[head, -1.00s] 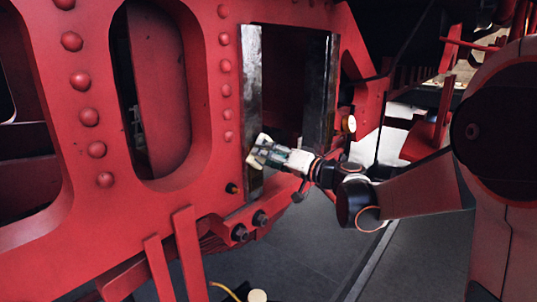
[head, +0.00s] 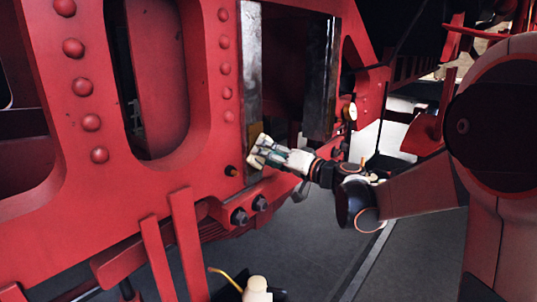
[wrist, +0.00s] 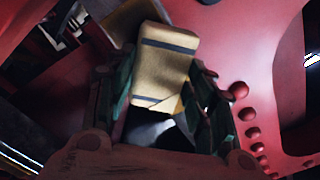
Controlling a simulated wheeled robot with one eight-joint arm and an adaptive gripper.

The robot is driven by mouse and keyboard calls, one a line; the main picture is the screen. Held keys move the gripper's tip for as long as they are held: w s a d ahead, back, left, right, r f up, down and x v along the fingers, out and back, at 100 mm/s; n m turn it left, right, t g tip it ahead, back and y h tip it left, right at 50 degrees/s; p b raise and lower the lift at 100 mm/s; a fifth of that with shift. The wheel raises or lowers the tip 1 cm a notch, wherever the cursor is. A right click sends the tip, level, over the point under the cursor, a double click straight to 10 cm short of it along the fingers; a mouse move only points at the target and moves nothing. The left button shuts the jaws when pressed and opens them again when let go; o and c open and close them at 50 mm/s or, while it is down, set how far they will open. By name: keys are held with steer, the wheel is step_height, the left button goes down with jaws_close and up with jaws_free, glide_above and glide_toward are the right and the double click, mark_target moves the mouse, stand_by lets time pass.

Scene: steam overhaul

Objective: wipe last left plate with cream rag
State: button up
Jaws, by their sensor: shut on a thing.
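The left plate (head: 251,70) is a tall, worn metal strip upright on the red frame, left of a dark opening. My gripper (head: 257,151) is at its lower part, with the fingers pointing left. In the wrist view, my gripper (wrist: 160,112) is shut on the cream rag (wrist: 165,62), a folded cloth with dark stripes that sticks out beyond the fingers. The rag seems to be against the plate's lower end, but I cannot tell if it touches. My fingers hide part of the plate in the head view.
A similar dark right plate (head: 321,80) stands across the opening. A bolt (head: 231,171) sticks out just left of the left plate's foot, with large bolts (head: 239,216) below. A cream bottle-like object (head: 257,289) is at the bottom edge. Grey floor (head: 320,240) is clear.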

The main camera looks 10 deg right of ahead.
steer(key=shift+f+b, duration=3.05)
steer(key=shift+f, duration=0.8)
steer(key=shift+s+d, duration=0.1)
steer(key=shift+v, duration=2.85)
steer(key=shift+v, duration=1.5)
